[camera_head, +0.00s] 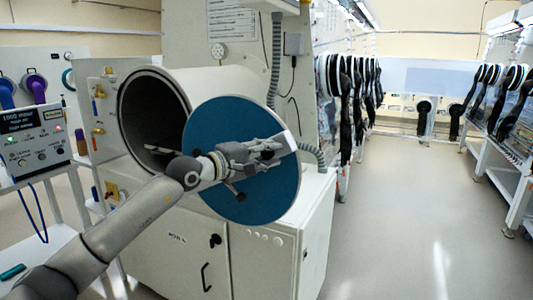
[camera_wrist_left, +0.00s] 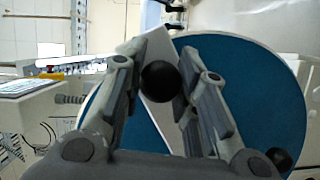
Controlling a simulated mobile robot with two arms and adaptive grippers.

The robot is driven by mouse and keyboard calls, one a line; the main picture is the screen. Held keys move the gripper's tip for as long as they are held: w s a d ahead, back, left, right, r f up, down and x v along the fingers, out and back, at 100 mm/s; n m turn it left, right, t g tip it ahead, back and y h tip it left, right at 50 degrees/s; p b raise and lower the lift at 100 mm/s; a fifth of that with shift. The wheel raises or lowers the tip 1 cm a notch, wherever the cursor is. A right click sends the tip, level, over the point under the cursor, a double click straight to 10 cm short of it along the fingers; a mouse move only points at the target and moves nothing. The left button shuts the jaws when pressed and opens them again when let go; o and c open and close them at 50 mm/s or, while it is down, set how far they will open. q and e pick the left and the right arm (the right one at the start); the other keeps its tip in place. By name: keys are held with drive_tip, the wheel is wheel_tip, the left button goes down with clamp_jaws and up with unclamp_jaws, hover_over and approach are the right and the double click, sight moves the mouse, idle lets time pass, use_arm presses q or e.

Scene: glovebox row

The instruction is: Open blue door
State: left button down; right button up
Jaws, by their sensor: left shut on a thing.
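The round blue door (camera_head: 272,193) stands swung away from the chamber (camera_head: 150,112), whose dark opening shows at its left. A pale bar crosses the door's face. My left gripper (camera_head: 268,148) is in front of the door, at this bar. In the left wrist view the gripper (camera_wrist_left: 158,78) is shut on a black ball knob (camera_wrist_left: 160,82), with a finger on either side. The blue door (camera_wrist_left: 250,85) fills the space behind it. Another black knob (camera_wrist_left: 278,157) shows at lower right, clear of the fingers. My right gripper is not in view.
A control box (camera_head: 35,135) with lights stands at the left. The white cabinet (camera_head: 265,255) is below the door. Gloveboxes with black gloves (camera_head: 345,95) line the aisle at right. The floor (camera_head: 420,220) there is clear.

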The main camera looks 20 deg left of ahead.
use_arm(q)
drive_tip(key=c, duration=1.1)
unclamp_jaws()
drive_tip(key=shift+d, duration=0.1)
drive_tip(key=shift+s, duration=0.1)
drive_tip(key=v, duration=1.2)
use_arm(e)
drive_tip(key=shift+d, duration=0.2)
